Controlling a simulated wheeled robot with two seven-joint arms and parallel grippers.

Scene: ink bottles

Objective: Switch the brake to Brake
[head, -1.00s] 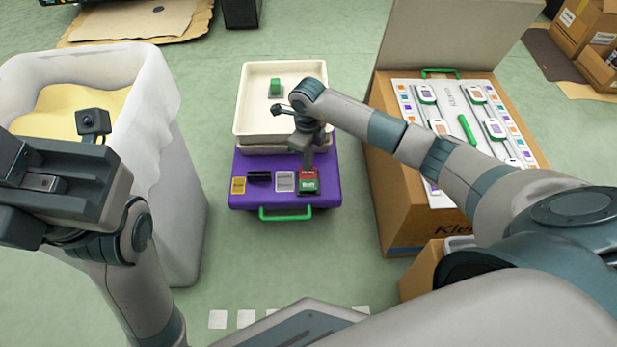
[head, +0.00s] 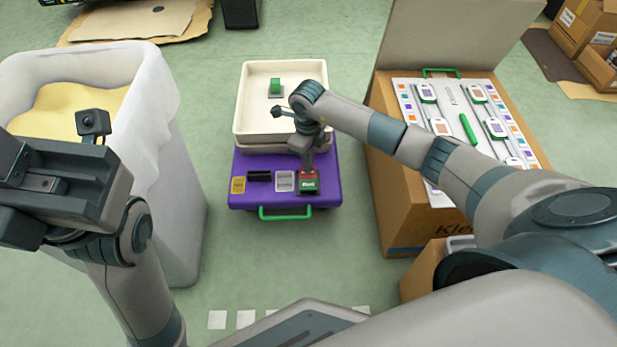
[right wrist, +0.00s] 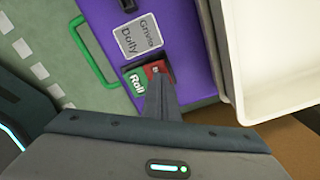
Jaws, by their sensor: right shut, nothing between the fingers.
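The brake switch (head: 308,187) is a small rocker at the front right of the purple dolly (head: 330,175). Its near half is green and its far half is red. In the right wrist view, the green half (right wrist: 135,82) reads "Roll"; the red half (right wrist: 153,69) is partly covered by my fingers, so its word is mostly hidden. My right gripper (head: 308,171) is shut and empty, pointing down with its tips at the red half; they appear to touch it. It also shows in the right wrist view (right wrist: 158,82). My left gripper (head: 15,190) is at the left edge, its jaws unclear.
A cream tray (head: 240,110) with a green-handled item stands behind the switch on the dolly. A green handle (head: 286,217) sticks out in front. A white bin (head: 180,210) stands left, a cardboard box (head: 395,200) right. Floor in front is mostly clear.

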